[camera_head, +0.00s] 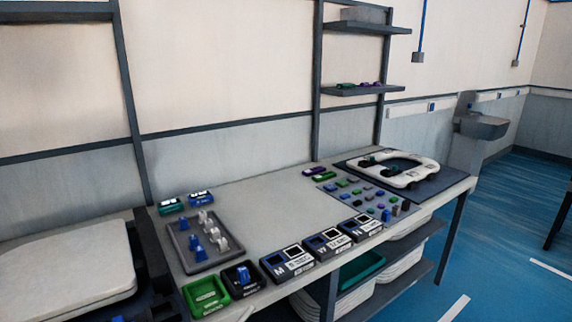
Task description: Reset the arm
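Neither of my arms nor my grippers is in the head view. I cannot see whether either gripper is open or shut. A long grey workbench (268,205) stands against the wall. A white toilet seat (411,179) lies on a dark mat (443,183) at its right end. A dark tray (177,241) with blue and white parts lies at its left end.
A green bin (204,294) and a black bin (229,275) stand at the front left edge, beside several labelled boxes (287,264). Small coloured parts (382,203) lie near the mat. Blue floor (513,220) is open at right.

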